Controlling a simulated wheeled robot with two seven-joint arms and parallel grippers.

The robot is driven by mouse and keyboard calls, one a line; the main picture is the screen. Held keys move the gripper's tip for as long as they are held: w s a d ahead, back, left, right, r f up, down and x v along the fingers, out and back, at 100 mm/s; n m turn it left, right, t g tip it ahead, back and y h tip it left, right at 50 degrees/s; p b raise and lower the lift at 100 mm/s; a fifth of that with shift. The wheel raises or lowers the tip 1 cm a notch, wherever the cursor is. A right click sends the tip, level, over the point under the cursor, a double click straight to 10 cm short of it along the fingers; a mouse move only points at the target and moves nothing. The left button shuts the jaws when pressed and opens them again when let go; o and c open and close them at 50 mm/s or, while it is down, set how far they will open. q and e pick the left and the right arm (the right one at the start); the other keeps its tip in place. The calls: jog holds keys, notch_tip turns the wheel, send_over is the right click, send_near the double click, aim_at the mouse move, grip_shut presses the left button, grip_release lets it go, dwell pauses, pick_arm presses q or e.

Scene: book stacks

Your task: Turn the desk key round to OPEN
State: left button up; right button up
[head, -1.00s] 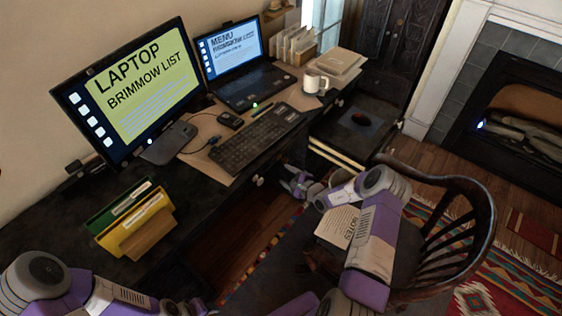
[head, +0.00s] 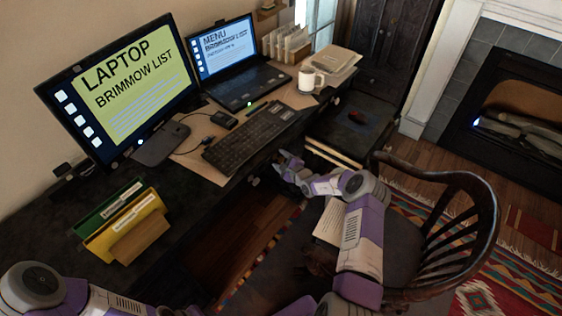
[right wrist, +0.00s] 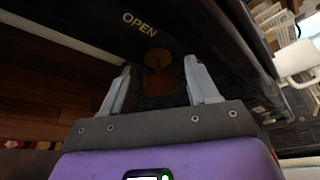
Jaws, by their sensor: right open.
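The desk key (right wrist: 157,60) is a brass-coloured piece on the dark desk front in the right wrist view, with the word OPEN printed above it. A brown patch shows just below its bow. My right gripper (right wrist: 157,88) is open, with its two grey fingers to either side of the key and a gap on both sides. In the head view my right gripper (head: 283,163) is at the desk's front edge, and the key is too small or hidden to make out. My left arm shows at the lower left, but its gripper is out of view.
The dark desk (head: 50,215) carries a monitor (head: 130,90), laptop (head: 235,62), keyboard (head: 250,135), mug (head: 310,79) and yellow file holder (head: 125,230). A wooden chair (head: 480,215) with a notes sheet stands close to my right arm. A low dark surface (head: 335,133) holds a small red thing.

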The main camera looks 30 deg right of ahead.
jog(key=c, duration=1)
jog(key=shift+c, duration=0.2)
